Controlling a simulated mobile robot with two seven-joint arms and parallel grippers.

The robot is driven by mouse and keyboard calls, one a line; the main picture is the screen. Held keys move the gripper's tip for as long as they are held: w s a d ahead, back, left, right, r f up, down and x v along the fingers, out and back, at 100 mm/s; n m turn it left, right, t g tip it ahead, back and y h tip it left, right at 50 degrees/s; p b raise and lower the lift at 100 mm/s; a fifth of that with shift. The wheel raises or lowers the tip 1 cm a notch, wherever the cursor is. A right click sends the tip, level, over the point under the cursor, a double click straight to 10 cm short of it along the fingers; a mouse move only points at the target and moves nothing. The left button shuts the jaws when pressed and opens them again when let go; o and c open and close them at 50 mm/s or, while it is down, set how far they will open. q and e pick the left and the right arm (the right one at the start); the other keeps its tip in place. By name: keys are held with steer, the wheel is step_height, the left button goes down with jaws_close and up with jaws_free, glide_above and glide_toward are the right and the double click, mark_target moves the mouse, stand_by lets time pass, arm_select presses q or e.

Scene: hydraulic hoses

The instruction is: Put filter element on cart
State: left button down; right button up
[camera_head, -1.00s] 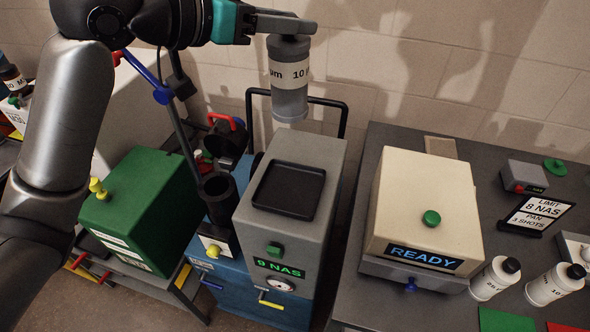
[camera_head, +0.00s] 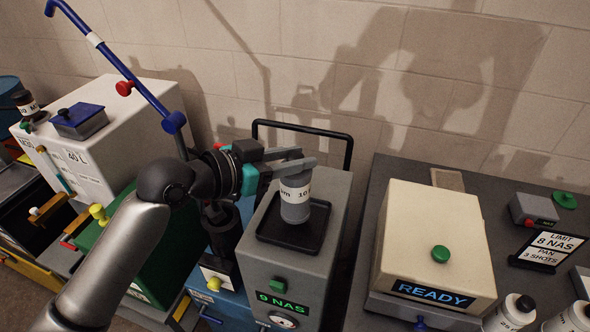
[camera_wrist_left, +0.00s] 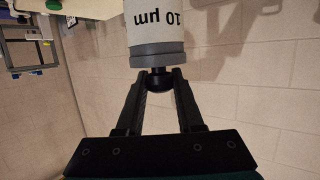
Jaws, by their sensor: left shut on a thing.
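The filter element (camera_head: 295,200) is a grey cylinder with a white band lettered "10 µm". It is upright at the black tray (camera_head: 268,233) on top of the grey cart unit (camera_head: 262,264) with the "9 NAS" display. Whether its base touches the tray I cannot tell. My left gripper (camera_head: 296,166) is shut on the element's top end, reaching in from the left. In the left wrist view the element (camera_wrist_left: 157,35) shows upside down, with the fingers (camera_wrist_left: 158,85) at its narrow end knob. My right gripper is not in view.
A cream machine with a "READY" display (camera_head: 432,240) stands on the dark table at the right, with bottles (camera_head: 515,310) in front. A green box (camera_head: 135,235) and a white tank (camera_head: 100,150) stand left. The cart's black handle (camera_head: 345,140) rises behind.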

arm_select(q)
steer(key=shift+f, duration=1.4)
steer(key=shift+f, duration=0.2)
steer(key=c, duration=0.5)
jaws_free()
steer(key=shift+c, duration=0.2)
steer(key=shift+r, duration=0.15)
steer(key=shift+s+a+r, duration=0.1)
steer(key=shift+a, duration=0.05)
steer(key=b+v, duration=0.2)
steer(key=v, duration=0.9)
steer(key=shift+s+a+r, duration=0.2)
